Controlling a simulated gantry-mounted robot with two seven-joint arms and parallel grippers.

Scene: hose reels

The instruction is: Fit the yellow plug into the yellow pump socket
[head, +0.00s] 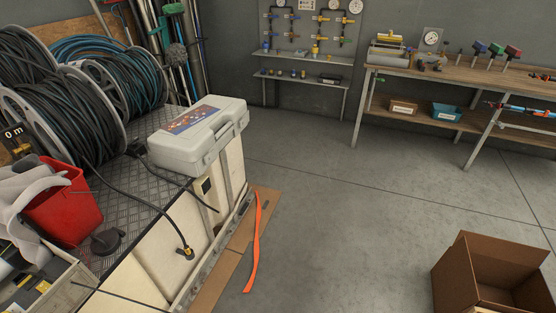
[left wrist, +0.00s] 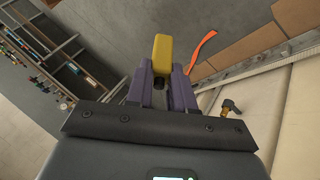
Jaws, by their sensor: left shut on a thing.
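My left gripper (left wrist: 163,86) has purple fingers and is shut on a yellow block-shaped piece (left wrist: 162,52), which looks like the yellow plug. It is held clear of the floor; a dark part shows between the fingers below it. This gripper is not visible in the head view. A black hose ends in a fitting with a yellow ring (head: 187,252) on the cream cabinet (head: 155,265); I cannot tell whether this is the pump socket. A dark and brass fitting (left wrist: 230,108) shows on the cream panel in the left wrist view. My right gripper is not in view.
A grey case (head: 199,135) sits on the cabinet top, beside hose reels (head: 75,105) and a red bin (head: 65,200). An open cardboard box (head: 455,275) is at right. The middle floor is clear.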

